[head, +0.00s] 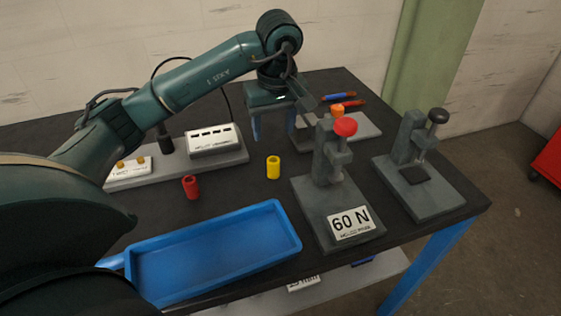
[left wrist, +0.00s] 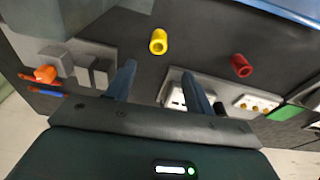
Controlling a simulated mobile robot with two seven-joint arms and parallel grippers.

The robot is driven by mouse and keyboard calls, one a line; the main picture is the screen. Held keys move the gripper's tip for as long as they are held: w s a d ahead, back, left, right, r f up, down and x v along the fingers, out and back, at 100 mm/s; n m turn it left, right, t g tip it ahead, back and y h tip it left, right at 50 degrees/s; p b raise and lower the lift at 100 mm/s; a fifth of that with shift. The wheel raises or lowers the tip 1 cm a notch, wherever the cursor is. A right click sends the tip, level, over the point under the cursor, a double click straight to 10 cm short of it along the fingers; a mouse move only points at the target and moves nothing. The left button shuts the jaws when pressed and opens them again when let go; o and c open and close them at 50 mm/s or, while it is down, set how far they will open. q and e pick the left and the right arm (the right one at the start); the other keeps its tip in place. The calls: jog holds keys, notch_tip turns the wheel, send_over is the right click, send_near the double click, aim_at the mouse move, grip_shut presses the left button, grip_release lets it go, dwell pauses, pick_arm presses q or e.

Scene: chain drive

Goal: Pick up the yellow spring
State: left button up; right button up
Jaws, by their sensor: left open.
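The yellow spring (head: 273,167) stands on the dark table, behind the blue tray and left of the 60 N press. It also shows in the left wrist view (left wrist: 158,42), a little beyond the fingertips. My left gripper (head: 273,132) is open and empty, above the table and behind the yellow spring. In the left wrist view its two blue fingers (left wrist: 157,72) are spread apart with nothing between them. My right gripper is not in view.
A red spring (head: 191,187) stands left of the yellow one. The blue tray (head: 290,244) lies in front. A press labelled 60 N (head: 311,204) and a second press (head: 436,202) stand right. A grey base with a white box (head: 215,142) is behind left.

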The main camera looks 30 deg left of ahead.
aim_at(273, 160)
pick_arm(q)
jog(key=f, duration=0.6)
jog(key=shift+w+a+f, duration=0.15)
jog(key=shift+w+a, duration=0.05)
jog(key=shift+a, duration=0.1)
jog(key=shift+w+a+f+p, duration=0.15)
jog(key=shift+f+p, duration=0.1)
jog(key=shift+f, duration=0.6)
jog(key=shift+w+a+f+p, duration=0.1)
jog(key=shift+w+f+p, duration=0.1)
jog(key=shift+f, duration=0.65)
jog(key=shift+w+a+f+p, duration=0.15)
jog(key=shift+f+p, duration=0.1)
jog(key=shift+f, duration=0.6)
jog(key=shift+d, duration=0.1)
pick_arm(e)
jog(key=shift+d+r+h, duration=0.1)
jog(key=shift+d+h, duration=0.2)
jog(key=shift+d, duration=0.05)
pick_arm(q)
jog(key=shift+c, duration=0.4)
jog(key=c, duration=1)
jog(key=shift+o, duration=0.2)
